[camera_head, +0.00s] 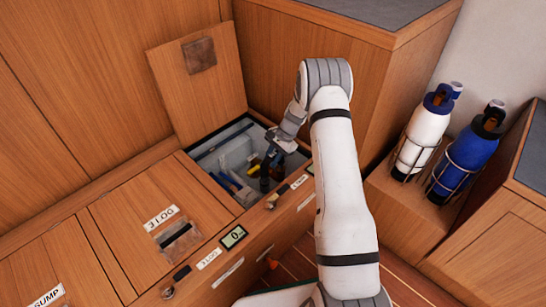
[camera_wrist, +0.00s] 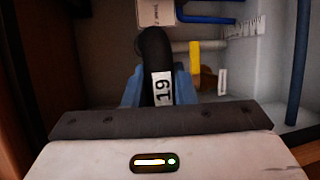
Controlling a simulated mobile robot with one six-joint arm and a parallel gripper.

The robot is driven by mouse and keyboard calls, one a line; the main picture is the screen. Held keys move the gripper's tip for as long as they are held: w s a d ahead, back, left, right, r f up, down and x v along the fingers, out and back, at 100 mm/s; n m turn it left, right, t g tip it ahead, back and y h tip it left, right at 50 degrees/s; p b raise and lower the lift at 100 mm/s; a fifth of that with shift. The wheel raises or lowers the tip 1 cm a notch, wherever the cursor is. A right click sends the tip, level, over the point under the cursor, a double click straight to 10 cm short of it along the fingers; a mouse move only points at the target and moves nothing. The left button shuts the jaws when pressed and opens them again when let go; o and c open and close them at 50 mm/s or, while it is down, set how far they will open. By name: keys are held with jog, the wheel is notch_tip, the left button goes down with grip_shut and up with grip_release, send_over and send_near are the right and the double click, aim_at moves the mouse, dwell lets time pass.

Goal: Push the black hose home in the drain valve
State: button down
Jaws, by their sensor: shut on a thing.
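The black hose (camera_wrist: 155,50) stands up in the middle of the wrist view, with a white label reading 19 on it. My gripper (camera_wrist: 158,86) is shut on the hose, its blue fingers one on each side. The hose's upper part curves over beside a grey horizontal pipe (camera_wrist: 208,46). A yellow lever (camera_wrist: 195,57) hangs at this pipe, probably part of the drain valve. Whether the hose end is seated there is hidden. In the head view my gripper (camera_head: 272,150) reaches down into the open locker, with the dark hose (camera_head: 265,176) below it.
The locker's pale wall (camera_wrist: 265,70) carries a scale, and a blue pipe (camera_wrist: 299,65) runs down it at the right. A brass fitting (camera_wrist: 208,80) sits below the lever. The raised lid (camera_head: 196,90) leans behind the opening. White (camera_head: 425,130) and blue bottles (camera_head: 468,155) stand right.

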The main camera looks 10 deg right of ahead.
jog(key=shift+f+b, duration=0.8)
jog(key=shift+f, duration=0.75)
jog(key=c, duration=0.7)
grip_release()
jog(key=shift+r, duration=0.15)
jog(key=shift+r+p, duration=2.35)
jog(key=shift+r, duration=1.1)
